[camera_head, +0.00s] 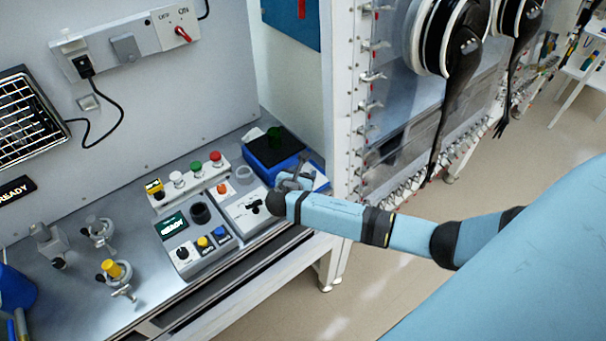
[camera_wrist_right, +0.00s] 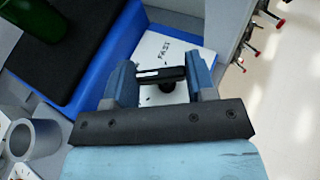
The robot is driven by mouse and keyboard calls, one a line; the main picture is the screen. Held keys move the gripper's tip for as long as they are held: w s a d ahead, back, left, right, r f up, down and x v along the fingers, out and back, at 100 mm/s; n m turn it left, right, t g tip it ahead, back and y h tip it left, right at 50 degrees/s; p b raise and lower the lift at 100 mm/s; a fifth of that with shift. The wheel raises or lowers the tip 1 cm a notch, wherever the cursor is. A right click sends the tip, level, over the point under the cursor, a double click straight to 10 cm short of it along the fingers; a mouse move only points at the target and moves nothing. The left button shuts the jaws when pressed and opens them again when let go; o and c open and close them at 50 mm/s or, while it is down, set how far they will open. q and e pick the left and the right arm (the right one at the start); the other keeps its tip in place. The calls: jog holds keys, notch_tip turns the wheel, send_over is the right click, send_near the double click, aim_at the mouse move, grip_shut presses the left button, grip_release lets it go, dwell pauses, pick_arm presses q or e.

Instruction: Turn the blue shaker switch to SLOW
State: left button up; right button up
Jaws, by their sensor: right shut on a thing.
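The blue shaker (camera_head: 257,170) stands at the right end of the bench, with a black top. In the right wrist view its blue body (camera_wrist_right: 95,88) surrounds a white switch plate (camera_wrist_right: 182,45) that reads FAST. The black switch (camera_wrist_right: 164,75) is a bar with a white mark towards its left end. My right gripper (camera_head: 292,181) is at the shaker's front right; its fingers (camera_wrist_right: 162,79) are on both sides of the switch, shut on it. They hide part of the plate, and I cannot see a SLOW label. My left gripper is not in view.
A dark green vessel (camera_head: 275,136) stands on the shaker's top. Left of my right gripper are a white control box (camera_head: 238,206) and a grey READY panel (camera_head: 205,262). A row of coloured buttons (camera_head: 190,180) is behind. The glovebox window with black gloves (camera_head: 458,60) is right.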

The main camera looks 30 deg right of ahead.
jog(key=o, duration=0.9)
jog(key=shift+o, duration=0.2)
jog(key=b+v, duration=0.1)
jog(key=v, duration=1.2)
jog(key=shift+s+a+b, duration=0.25)
jog(key=shift+s+b, duration=0.05)
jog(key=shift+b, duration=0.1)
jog(key=shift+r, duration=0.1)
